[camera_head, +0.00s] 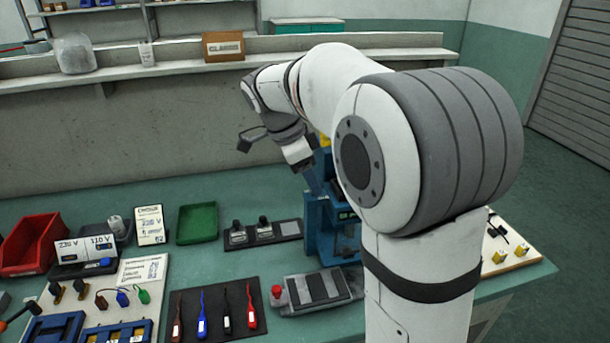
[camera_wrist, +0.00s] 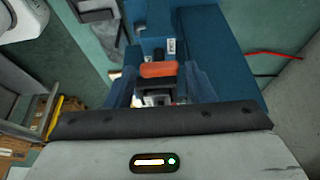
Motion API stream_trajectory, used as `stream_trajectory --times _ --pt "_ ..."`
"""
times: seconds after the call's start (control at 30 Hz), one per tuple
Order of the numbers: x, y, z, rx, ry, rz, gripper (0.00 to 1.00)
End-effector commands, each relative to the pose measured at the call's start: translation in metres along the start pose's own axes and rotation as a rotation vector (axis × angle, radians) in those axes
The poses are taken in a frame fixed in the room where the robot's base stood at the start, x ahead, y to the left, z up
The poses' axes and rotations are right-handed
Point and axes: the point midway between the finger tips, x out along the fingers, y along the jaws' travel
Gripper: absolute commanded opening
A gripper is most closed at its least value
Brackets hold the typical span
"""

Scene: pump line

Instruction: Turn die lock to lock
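A blue press (camera_head: 328,228) stands on the bench, partly hidden behind my arm. In the wrist view its blue body (camera_wrist: 222,55) fills the upper middle. An orange-red handle (camera_wrist: 158,69), which looks like the die lock, lies crosswise on the press over a dark mount. My gripper (camera_wrist: 160,84) points at the handle, with one blue finger on each side and a gap between them. I cannot tell whether the fingers touch the handle. In the head view my gripper (camera_head: 311,178) is at the top of the press, and the handle is hidden.
A grey box with a red button (camera_head: 318,290) sits in front of the press. A dark mat (camera_head: 238,312) with several coloured tools, a green tray (camera_head: 197,223) and a red bin (camera_head: 34,243) are to the left. A red cable (camera_wrist: 277,54) runs beside the press.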

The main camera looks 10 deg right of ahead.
Motion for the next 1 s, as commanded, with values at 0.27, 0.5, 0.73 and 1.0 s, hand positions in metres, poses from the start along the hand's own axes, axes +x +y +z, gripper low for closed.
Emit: stream_trajectory --times 0.27,0.5,0.73,1.0 --pt "-0.017 0.0 0.0 -0.001 0.0 -0.002 0.49" --pt "-0.058 -0.001 0.0 -0.001 0.0 -0.002 0.49" --pt "-0.077 0.0 0.0 0.0 0.0 0.0 0.49" --pt "-0.078 0.0 0.0 0.0 0.0 0.001 0.49"
